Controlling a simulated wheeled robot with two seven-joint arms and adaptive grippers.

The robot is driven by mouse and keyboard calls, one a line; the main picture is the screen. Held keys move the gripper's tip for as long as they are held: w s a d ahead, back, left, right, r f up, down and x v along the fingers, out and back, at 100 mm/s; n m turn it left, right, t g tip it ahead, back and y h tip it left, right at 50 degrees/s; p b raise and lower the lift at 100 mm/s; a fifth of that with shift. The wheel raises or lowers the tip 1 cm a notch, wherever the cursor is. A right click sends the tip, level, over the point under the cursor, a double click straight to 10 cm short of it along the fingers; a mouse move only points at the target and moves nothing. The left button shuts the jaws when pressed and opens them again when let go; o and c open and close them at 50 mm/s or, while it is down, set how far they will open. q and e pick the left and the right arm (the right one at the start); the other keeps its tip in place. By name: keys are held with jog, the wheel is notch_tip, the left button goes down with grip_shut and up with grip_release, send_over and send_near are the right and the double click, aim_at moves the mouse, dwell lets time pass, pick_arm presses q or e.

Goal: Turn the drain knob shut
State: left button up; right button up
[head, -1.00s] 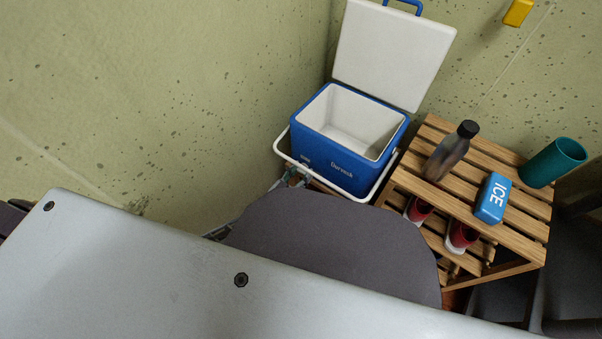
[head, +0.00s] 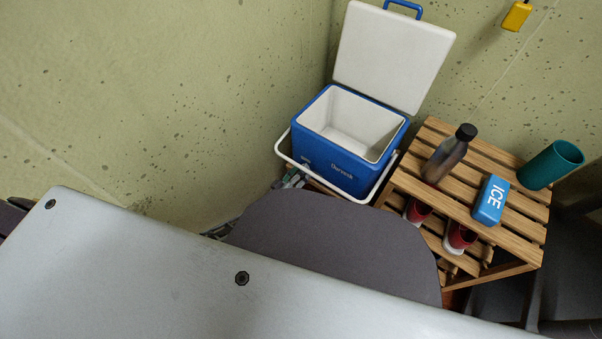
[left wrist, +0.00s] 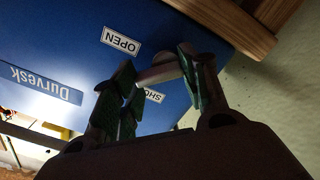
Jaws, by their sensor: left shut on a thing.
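The blue cooler (head: 340,165) stands by the wall corner with its white lid (head: 393,52) raised. In the left wrist view, its blue face (left wrist: 60,40) bears an OPEN label (left wrist: 121,41) and a second label (left wrist: 153,95), partly hidden, that seems to read SHUT. The pale drain knob (left wrist: 160,73) sits between these labels and my left gripper (left wrist: 156,66), whose green-padded fingers are closed on it. Which label the knob points to is unclear. In the head view my left gripper (head: 290,179) shows small at the cooler's lower left. My right gripper is not in view.
A slatted wooden crate (head: 515,238) right of the cooler carries a dark bottle (head: 449,155), a blue ICE pack (head: 491,199) and a teal cup (head: 551,164). Red-and-white items (head: 460,238) sit lower in it. The white handle (head: 325,186) hangs around the cooler's front.

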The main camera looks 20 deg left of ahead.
pick_arm(q)
jog(key=shift+w+a+n+b, duration=0.15)
jog(key=shift+n+b, duration=0.1)
jog(key=shift+n, duration=1.3)
jog(key=shift+s+a+n+b, duration=0.1)
jog(key=shift+n+b, duration=0.1)
jog(key=shift+n, duration=1.3)
jog(key=shift+w+a+n+b, duration=0.15)
jog(key=shift+n+b, duration=0.1)
jog(key=shift+n, duration=1.3)
jog(key=shift+o, duration=0.2)
jog(key=o, duration=1)
jog(key=shift+s, duration=0.2)
jog(key=v, duration=1.1)
jog(key=shift+s+a, duration=0.15)
jog(key=shift+s, duration=0.2)
